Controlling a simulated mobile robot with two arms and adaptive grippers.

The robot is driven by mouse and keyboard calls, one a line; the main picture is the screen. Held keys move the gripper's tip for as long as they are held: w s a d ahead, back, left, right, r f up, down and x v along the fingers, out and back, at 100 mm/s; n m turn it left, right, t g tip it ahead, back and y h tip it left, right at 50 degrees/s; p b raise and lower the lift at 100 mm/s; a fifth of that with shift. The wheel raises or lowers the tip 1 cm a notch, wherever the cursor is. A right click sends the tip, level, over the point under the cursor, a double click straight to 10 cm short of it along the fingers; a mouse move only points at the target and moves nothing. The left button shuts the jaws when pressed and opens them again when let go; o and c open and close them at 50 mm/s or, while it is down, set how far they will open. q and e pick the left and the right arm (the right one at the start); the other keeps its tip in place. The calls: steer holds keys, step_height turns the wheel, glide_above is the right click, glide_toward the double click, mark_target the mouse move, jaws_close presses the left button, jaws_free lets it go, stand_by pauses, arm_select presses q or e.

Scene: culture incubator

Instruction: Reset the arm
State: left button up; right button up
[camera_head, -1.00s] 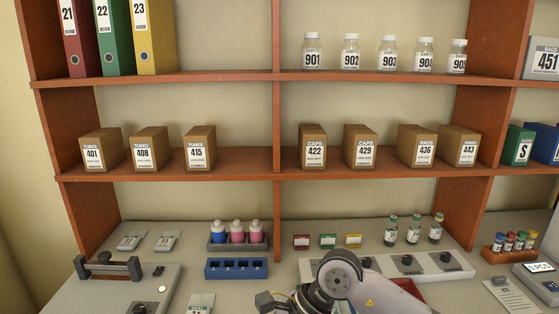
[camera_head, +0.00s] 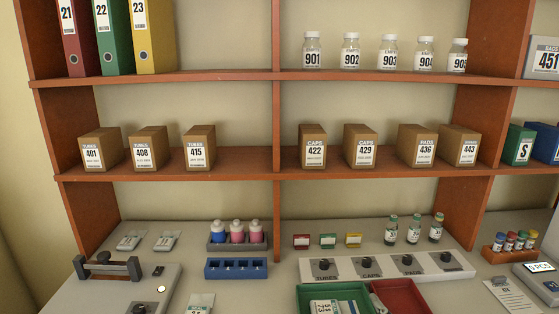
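Neither of my grippers nor any part of my arms shows in the head view now. The bench (camera_head: 190,234) lies open to view below the shelves. A green tray (camera_head: 312,291) holding white labelled packs (camera_head: 330,307) and a red tray (camera_head: 404,288) sit side by side at the front, cut by the lower picture edge. Behind them is a pale panel (camera_head: 343,266) with several dark knobs, two of its labels reading TUBES and CAPS.
A blue rack (camera_head: 236,269) stands in front of a grey holder with coloured bottles (camera_head: 237,232). A grey device with a dark handle (camera_head: 107,267) is at left. Green-capped vials (camera_head: 413,230) stand behind the panel. Shelves above hold boxes (camera_head: 361,147), jars (camera_head: 351,51) and binders (camera_head: 115,37).

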steer(key=s+d+f+m+g+h, duration=0.1)
steer(key=s+d+f+m+g, duration=0.2)
steer(key=s+f+g, duration=0.65)
steer(key=s+d+f+m+g, duration=0.3)
steer(key=s+f+m+g, duration=0.1)
steer(key=s+f, duration=0.95)
steer(key=s+f+g, duration=0.1)
steer(key=s+f, duration=0.2)
steer(key=f, duration=2)
steer(key=s+d+f+g, duration=0.1)
steer(key=s+d+f, duration=0.1)
steer(key=s+f, duration=1.4)
steer(key=shift+s+d+f+n, duration=0.15)
steer(key=shift+s+d+n, duration=0.15)
steer(key=shift+s+n, duration=0.1)
